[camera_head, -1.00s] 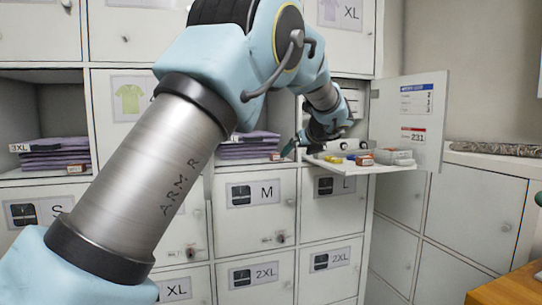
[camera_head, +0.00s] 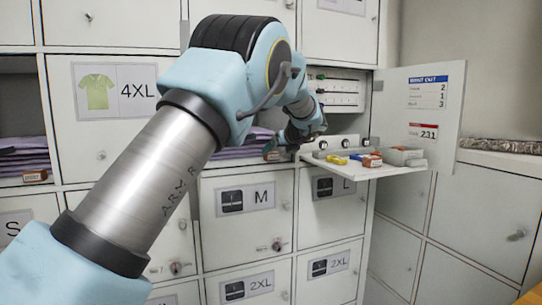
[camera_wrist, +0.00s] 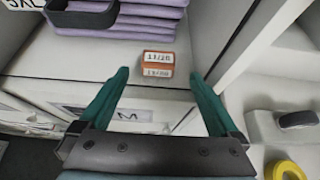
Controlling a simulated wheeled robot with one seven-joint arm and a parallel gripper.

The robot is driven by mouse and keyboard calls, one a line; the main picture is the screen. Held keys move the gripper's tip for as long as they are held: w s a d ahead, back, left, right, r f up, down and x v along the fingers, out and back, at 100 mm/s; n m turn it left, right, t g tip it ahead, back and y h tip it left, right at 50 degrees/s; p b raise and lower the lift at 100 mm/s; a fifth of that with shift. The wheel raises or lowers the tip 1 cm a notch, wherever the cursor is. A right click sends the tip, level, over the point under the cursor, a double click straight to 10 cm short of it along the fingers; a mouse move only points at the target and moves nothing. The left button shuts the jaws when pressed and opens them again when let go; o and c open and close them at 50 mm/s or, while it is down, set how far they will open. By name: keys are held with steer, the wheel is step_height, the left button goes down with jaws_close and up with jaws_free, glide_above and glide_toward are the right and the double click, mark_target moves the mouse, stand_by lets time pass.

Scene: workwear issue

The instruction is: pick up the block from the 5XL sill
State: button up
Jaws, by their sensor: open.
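The block (camera_wrist: 158,63) is small, orange and white with printed figures on its faces. In the wrist view it sits on the pale sill (camera_wrist: 95,65) in front of a stack of folded purple garments. A partly cut-off size label (camera_wrist: 22,4) shows at the upper left. My gripper (camera_wrist: 160,76) has two teal fingers, open and empty, with the block between and just beyond their tips. In the head view my gripper (camera_head: 270,147) is at the front of the compartment, and the block (camera_head: 271,155) shows as a small orange patch close to it.
A dark tray-like holder (camera_wrist: 82,14) lies against the purple stack (camera_wrist: 145,25). A compartment wall (camera_wrist: 220,40) stands right of the block. Right of my gripper, an open fold-down shelf (camera_head: 365,171) carries several small items, including a yellow one (camera_head: 336,159). An open door (camera_head: 418,115) stands beyond.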

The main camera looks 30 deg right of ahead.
mark_target(273, 153)
steer(key=p+x, duration=0.2)
steer(key=x, duration=0.2)
steer(key=shift+w+a, duration=0.1)
steer(key=shift+w, duration=0.1)
steer(key=shift+w+f, duration=0.3)
steer(key=shift+w, duration=0.05)
steer(key=c, duration=1.4)
steer(key=shift+r, duration=0.15)
